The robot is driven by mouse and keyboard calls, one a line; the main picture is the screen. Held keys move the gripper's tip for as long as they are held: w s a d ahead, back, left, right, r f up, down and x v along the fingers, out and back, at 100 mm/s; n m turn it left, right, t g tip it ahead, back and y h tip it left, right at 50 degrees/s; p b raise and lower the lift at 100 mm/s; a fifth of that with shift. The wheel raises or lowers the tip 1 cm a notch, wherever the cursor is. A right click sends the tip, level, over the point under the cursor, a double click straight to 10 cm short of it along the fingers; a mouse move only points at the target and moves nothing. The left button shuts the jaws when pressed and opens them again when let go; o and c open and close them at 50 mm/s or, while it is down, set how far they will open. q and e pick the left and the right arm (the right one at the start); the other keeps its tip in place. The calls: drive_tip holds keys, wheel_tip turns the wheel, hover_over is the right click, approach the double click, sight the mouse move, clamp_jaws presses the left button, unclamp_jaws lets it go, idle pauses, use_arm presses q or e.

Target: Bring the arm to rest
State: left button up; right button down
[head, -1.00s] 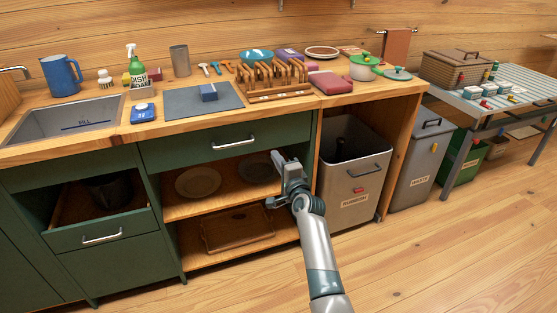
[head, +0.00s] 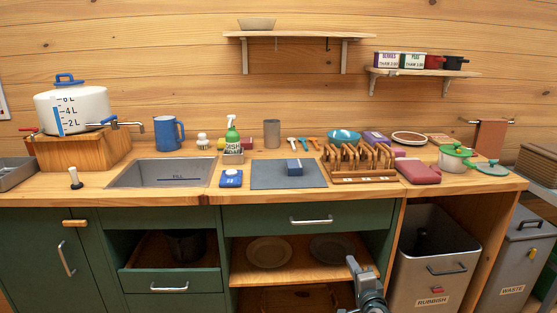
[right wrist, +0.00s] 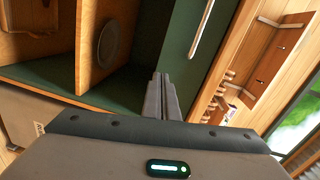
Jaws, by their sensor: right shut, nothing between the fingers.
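My right gripper (head: 352,288) shows at the bottom of the head view, in front of the lower open shelf of the green cabinet (head: 380,218). In the right wrist view its two fingers (right wrist: 163,80) are together with nothing between them. They appear apart from the cabinet front behind them. Most of the right arm is below the head view's edge. My left gripper is not in view.
The wooden counter (head: 120,188) holds a sink (head: 160,172), a grey mat (head: 275,178) and a wooden rack (head: 362,178). Plates (head: 270,251) stand on the open shelf. A drawer (head: 172,272) at left is pulled out. A rubbish bin (head: 420,280) stands right of the gripper.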

drive_tip(key=s+a+f+n+g+p, duration=0.25)
drive_tip(key=s+f+n, duration=0.25)
drive_tip(key=s+f, duration=0.75)
drive_tip(key=s+a+f+n+g+p, duration=0.15)
drive_tip(key=s+f+n+g, duration=0.3)
drive_tip(key=s+f, duration=0.8)
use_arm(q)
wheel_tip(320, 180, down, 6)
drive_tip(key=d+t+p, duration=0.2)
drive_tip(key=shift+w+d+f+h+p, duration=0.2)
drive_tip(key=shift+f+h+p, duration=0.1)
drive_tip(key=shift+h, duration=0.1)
use_arm(e)
drive_tip(key=s+f+n+g, duration=0.1)
drive_tip(key=s+f+n, duration=0.2)
drive_tip(key=s, duration=0.6)
drive_tip(key=s+a+f+n+g, duration=0.1)
drive_tip(key=s+f+n+g, duration=0.1)
drive_tip(key=s+f, duration=0.6)
drive_tip(key=s+a+f+n+g, duration=0.1)
drive_tip(key=s+f+n, duration=0.2)
drive_tip(key=s, duration=0.8)
wheel_tip(320, 180, down, 3)
drive_tip(key=shift+r+n+g, duration=0.2)
drive_tip(key=shift+n+g, duration=0.1)
drive_tip(key=shift+n, duration=0.05)
